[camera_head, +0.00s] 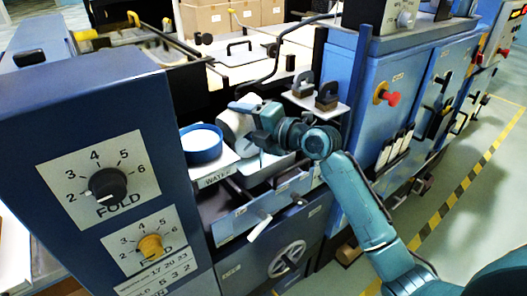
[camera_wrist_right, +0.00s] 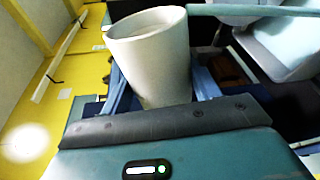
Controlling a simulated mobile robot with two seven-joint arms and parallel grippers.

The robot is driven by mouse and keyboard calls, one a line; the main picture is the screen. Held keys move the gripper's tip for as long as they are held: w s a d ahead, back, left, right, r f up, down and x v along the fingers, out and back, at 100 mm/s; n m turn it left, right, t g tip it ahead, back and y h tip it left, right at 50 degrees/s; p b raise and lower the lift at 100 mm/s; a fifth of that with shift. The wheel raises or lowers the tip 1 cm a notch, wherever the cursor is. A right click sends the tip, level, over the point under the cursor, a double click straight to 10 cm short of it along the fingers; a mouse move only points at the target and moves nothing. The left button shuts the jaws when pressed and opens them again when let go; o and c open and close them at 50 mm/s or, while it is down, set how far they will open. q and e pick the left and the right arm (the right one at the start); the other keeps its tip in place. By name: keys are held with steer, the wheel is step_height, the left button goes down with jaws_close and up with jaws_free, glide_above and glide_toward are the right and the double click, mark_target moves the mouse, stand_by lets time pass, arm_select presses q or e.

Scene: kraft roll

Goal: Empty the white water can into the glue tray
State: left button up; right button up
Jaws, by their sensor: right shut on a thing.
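The white water can (camera_head: 234,123) is held tilted in my right gripper (camera_head: 257,114), above the machine's front shelf area. In the right wrist view the white can (camera_wrist_right: 152,62) stands out beyond the gripper pad, with its open rim at the top; I cannot tell how much water is inside. A pale grey tray (camera_head: 264,168), which looks like the glue tray, lies below and right of the can, partly hidden by my gripper. No clear stream of water shows. My left gripper is out of view.
A blue-rimmed round dish (camera_head: 201,143) with a white inside sits on the shelf labelled WATER (camera_head: 217,176), left of the can. A blue dial panel (camera_head: 100,170) fills the near left.

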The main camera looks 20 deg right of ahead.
steer(key=shift+w+d+f+b, duration=0.1)
steer(key=shift+f+b, duration=0.25)
steer(key=shift+f, duration=0.05)
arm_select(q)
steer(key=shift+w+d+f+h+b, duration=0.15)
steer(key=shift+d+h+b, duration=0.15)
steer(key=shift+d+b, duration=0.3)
arm_select(e)
steer(key=shift+d+f+m, duration=0.1)
steer(key=shift+f+m, duration=0.2)
steer(key=shift+f, duration=0.35)
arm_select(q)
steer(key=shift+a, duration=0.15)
arm_select(e)
steer(key=shift+f, duration=0.1)
steer(key=shift+w+d+f+b, duration=0.1)
steer(key=shift+f+b, duration=0.45)
steer(key=shift+b, duration=0.3)
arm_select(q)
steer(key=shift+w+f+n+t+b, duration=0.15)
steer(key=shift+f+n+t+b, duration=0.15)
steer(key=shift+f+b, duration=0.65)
arm_select(e)
steer(key=shift+d+f+m, duration=0.1)
steer(key=shift+f+m, duration=0.5)
steer(key=shift+f, duration=0.15)
